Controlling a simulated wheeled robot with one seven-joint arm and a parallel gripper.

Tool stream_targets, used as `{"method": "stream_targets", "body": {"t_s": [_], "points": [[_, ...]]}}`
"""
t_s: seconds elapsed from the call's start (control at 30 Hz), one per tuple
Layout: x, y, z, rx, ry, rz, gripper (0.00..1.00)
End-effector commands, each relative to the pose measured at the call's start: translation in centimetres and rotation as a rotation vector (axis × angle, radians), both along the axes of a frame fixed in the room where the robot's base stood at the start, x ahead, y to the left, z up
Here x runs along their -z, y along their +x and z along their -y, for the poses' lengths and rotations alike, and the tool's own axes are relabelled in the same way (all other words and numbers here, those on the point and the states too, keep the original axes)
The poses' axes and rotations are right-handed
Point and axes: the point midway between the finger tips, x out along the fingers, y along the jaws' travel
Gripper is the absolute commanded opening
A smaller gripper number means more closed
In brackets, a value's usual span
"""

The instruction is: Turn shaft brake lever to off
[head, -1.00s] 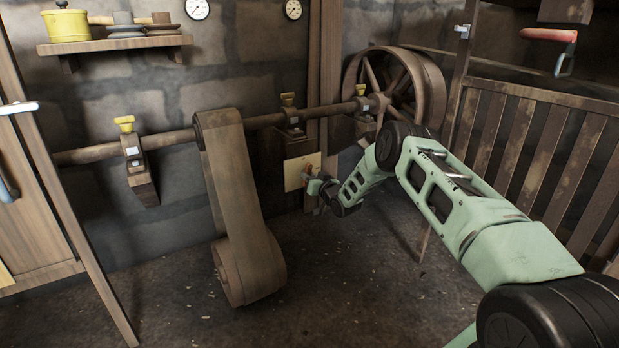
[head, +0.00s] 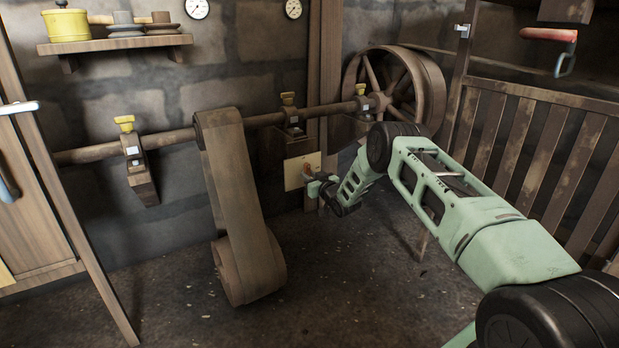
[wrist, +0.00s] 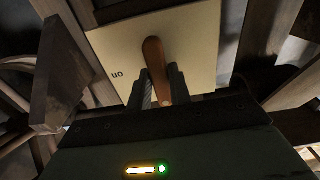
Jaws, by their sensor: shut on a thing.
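The shaft brake lever is a short orange-brown wooden handle (wrist: 154,60) on a cream plate (wrist: 203,62) in the wrist view. The plate carries dark lettering that seems to read "on", upside down, left of the lever. My gripper (wrist: 161,88) is shut on the lever, one dark finger on each side of it. In the head view the plate (head: 294,175) is fixed at the wall below the shaft, and my gripper (head: 316,183) reaches it from the right. The lever is mostly hidden there by the gripper.
A wooden shaft (head: 165,139) runs along the wall to a large spoked wheel (head: 433,85). A wide belt (head: 232,180) hangs from it at the left. A slatted wooden gate (head: 535,150) stands right of my arm. The floor in front is clear.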

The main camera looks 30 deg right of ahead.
Motion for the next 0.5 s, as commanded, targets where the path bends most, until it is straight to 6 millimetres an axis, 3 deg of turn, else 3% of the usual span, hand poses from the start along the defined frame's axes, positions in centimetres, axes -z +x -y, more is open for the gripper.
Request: {"method": "stream_targets", "body": {"t_s": [0.03, 0.07, 0.1, 0.13, 0.5], "points": [[0.11, -0.05, 0.06, 0.001, 0.000, -0.002, 0.00], [0.11, -0.05, 0.06, 0.001, 0.000, -0.002, 0.25], [0.11, -0.05, 0.05, 0.001, 0.000, -0.002, 0.36], [0.10, -0.05, 0.05, 0.001, 0.000, -0.002, 0.40], [-0.06, -0.52, 0.06, 0.000, 0.001, -0.003, 0.40]]}}
